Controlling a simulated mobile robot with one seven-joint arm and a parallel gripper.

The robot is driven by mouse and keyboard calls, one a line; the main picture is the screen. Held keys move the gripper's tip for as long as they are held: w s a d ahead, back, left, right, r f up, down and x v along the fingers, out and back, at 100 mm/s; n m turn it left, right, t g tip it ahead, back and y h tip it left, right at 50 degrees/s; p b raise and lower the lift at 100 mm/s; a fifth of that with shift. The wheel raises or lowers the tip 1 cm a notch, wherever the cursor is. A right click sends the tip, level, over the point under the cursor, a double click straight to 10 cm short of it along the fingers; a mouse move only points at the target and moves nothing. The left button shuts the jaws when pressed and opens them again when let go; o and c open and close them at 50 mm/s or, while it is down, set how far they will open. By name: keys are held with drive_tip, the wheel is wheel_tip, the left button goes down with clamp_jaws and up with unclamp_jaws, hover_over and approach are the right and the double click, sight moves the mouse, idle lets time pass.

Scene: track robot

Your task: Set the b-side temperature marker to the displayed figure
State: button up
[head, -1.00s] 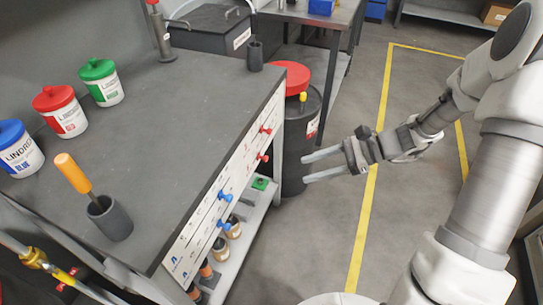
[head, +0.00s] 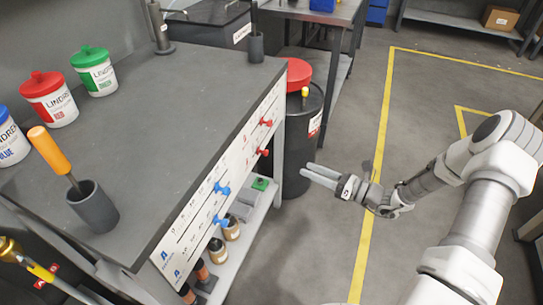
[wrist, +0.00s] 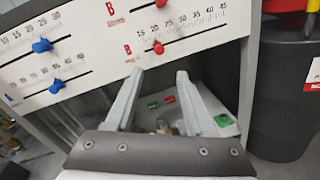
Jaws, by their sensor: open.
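The slider panel (head: 222,190) is on the side of the grey bench. It has two red B knobs and two blue knobs. In the wrist view, the upper red knob (wrist: 162,3) is cut by the top edge. The lower red knob (wrist: 158,47) sits on a slot left of the middle, under a scale running to 45. I cannot read which B row is temperature. The blue knobs (wrist: 42,45) (wrist: 55,86) are to the left. My gripper (head: 306,170) is open and empty, right of the panel, its fingers (wrist: 160,75) below the lower red knob in the wrist view. No displayed figure is readable.
A lower shelf (head: 240,245) holds jars and a green item. Open floor lies right of the bench, with yellow lines.

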sight(263, 152)
drive_tip(key=b+x, duration=0.3)
drive_tip(key=x, duration=1.1)
clamp_jaws()
idle(0.9)
